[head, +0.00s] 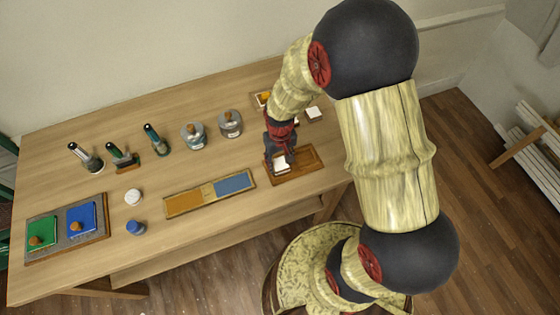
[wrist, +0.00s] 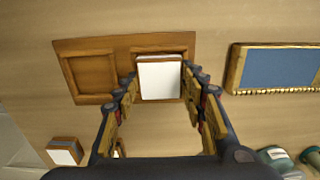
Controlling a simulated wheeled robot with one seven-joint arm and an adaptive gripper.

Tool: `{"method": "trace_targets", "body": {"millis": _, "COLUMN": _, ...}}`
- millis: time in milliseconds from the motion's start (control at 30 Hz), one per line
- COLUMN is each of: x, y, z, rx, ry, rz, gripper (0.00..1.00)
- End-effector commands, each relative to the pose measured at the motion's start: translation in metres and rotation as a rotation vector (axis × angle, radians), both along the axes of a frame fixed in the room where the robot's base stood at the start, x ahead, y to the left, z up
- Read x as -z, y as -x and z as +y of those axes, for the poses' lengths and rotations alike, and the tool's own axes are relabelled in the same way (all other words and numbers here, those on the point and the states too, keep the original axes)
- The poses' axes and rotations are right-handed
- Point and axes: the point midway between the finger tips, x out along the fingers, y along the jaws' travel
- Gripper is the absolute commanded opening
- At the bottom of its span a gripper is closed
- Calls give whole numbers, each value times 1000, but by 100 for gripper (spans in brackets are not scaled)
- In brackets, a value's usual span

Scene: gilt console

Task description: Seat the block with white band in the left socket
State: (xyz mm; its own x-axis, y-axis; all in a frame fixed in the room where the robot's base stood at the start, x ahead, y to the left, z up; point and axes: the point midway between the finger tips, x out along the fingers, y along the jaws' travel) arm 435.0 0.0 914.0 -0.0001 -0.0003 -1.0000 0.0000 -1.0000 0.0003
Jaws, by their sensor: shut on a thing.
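A wooden tray with two square sockets (head: 312,163) lies at the right end of the table; it also shows in the wrist view (wrist: 92,43). My gripper (head: 280,156) points down over the tray's left part in the head view. In the wrist view my gripper (wrist: 159,80) is shut on a wooden block with a broad white face (wrist: 160,79), one finger on each side. The block covers the socket on the left in the head view, which is on the right in the wrist view. The other socket (wrist: 92,75) is empty. The block's underside is hidden, so I cannot tell whether it is seated.
Another white-topped block (head: 313,113) stands behind the tray. A wooden holder (head: 263,98) with an orange thing is partly behind my arm. An orange and blue panel (head: 210,194) lies close left of the tray. Two jars (head: 230,124) and several upright tools stand farther left.

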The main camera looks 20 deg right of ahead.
Motion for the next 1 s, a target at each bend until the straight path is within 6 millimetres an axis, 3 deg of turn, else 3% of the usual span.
{"method": "trace_targets", "body": {"millis": 33, "x": 0, "y": 0, "z": 0, "rx": 0, "ry": 0, "rz": 0, "gripper": 16}}
{"method": "trace_targets", "body": {"millis": 67, "x": 0, "y": 0, "z": 0, "rx": 0, "ry": 0, "rz": 0, "gripper": 42}}
{"method": "trace_targets", "body": {"millis": 400, "x": 0, "y": 0, "z": 0, "rx": 0, "ry": 0, "rz": 0, "gripper": 61}}
{"method": "trace_targets", "body": {"millis": 767, "x": -2, "y": 0, "z": 0, "rx": 0, "ry": 0, "rz": 0, "gripper": 63}}
{"method": "trace_targets", "body": {"millis": 1000, "x": -34, "y": -1, "z": 0, "rx": 0, "ry": 0, "rz": -5, "gripper": 63}}
